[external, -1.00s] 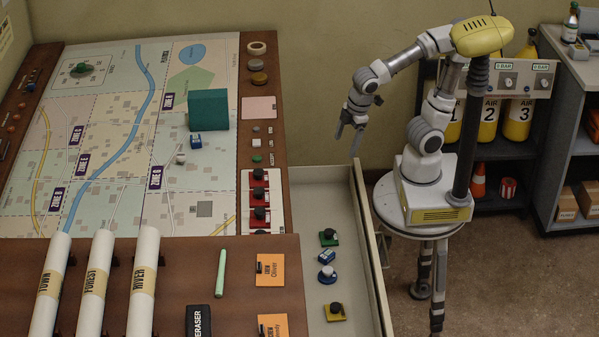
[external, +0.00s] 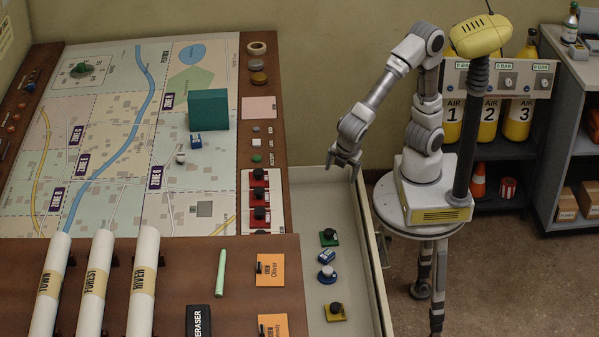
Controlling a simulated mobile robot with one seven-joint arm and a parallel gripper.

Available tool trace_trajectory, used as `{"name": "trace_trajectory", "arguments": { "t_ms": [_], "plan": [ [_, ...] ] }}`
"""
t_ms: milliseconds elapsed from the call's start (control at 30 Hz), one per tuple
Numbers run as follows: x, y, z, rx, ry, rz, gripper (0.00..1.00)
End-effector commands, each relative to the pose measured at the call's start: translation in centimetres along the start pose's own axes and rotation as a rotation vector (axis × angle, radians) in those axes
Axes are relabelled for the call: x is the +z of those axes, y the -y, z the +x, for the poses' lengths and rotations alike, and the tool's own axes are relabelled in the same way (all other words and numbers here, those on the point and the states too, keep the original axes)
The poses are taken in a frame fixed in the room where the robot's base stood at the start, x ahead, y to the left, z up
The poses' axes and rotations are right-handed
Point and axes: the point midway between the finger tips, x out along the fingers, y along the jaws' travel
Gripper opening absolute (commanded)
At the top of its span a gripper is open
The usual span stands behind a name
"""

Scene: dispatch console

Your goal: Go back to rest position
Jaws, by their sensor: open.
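My gripper (external: 343,163) hangs at the end of my arm, above the back part of the open drawer (external: 308,187). Its fingers point down and are open, with nothing visible between them. My arm bends up at the elbow and reaches left and down from the round stool-like stand under my base. The gripper is apart from the pieces in the drawer.
The map board (external: 110,190) carries a teal box (external: 208,110). Air cylinders (external: 489,122) stand behind me.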

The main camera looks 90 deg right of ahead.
Motion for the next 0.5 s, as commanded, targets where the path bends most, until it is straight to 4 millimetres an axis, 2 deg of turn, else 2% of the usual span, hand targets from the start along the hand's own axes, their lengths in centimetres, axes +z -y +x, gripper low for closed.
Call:
{"name": "trace_trajectory", "arguments": {
  "t_ms": [200, 500],
  "plan": [
    [-1.9, 1.1, 0.7, 0.047, 0.064, -0.129, 0.89],
    [-3.3, 2.0, 1.3, 0.090, 0.112, -0.229, 0.89]
  ]
}}
